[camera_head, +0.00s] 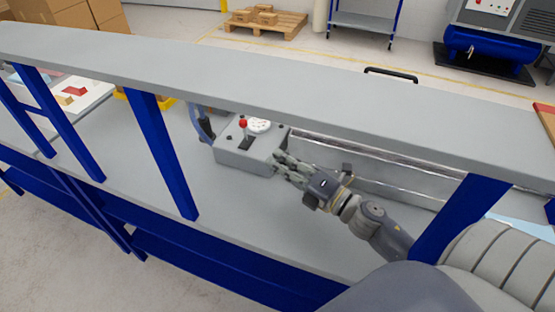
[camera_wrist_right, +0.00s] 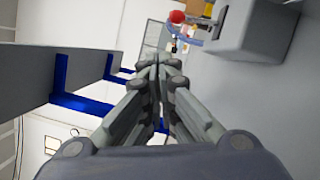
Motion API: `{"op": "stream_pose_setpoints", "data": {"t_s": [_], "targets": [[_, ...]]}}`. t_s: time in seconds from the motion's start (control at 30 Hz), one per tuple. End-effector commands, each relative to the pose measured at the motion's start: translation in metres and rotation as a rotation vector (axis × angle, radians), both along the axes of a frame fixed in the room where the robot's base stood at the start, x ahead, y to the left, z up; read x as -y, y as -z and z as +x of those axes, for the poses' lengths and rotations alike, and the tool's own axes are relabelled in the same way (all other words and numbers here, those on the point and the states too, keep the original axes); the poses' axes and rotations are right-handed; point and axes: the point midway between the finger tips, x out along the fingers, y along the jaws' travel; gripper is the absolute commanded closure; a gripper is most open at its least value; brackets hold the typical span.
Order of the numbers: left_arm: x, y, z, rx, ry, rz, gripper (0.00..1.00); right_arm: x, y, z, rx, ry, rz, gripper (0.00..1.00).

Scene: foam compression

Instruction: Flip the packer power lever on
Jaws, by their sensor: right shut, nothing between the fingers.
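The packer's grey control box (camera_head: 232,159) stands on the bench under the long grey shelf. The power lever's red ball knob (camera_head: 243,123) rises from its top, by a dark slot; I cannot tell whether it is on or off. In the right wrist view the red knob (camera_wrist_right: 177,17) shows near the top, beside the grey box (camera_wrist_right: 250,35). My right gripper (camera_head: 279,163) is at the box's right side, below and right of the knob and apart from it. Its fingertips are together and empty in the right wrist view (camera_wrist_right: 160,58). My left gripper is out of view.
A white dial (camera_head: 259,126) sits right of the knob. A long metallic sealing bar (camera_head: 375,158) runs right of the box, and a blue curved part (camera_head: 201,124) is at its left. The shelf (camera_head: 260,82) and blue posts (camera_head: 163,155) frame the space. Bench in front is clear.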

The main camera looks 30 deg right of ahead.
Motion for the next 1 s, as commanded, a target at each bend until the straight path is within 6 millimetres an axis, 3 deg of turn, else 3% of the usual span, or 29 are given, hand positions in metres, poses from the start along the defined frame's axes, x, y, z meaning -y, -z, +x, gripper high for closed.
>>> {"op": "stream_pose_setpoints", "data": {"t_s": [0.17, 0.3, 0.6, 1.0], "targets": [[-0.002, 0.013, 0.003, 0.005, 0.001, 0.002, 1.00, -0.008, 0.001, 0.003, 0.019, 0.049, 0.034, 1.00], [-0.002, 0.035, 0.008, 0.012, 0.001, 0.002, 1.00, -0.022, 0.002, 0.007, 0.028, 0.150, 0.103, 1.00], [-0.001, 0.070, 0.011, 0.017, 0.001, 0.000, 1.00, -0.054, 0.009, 0.003, -0.068, 0.292, 0.222, 1.00], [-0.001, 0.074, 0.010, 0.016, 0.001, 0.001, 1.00, -0.065, 0.011, 0.000, -0.114, 0.308, 0.239, 1.00]]}}
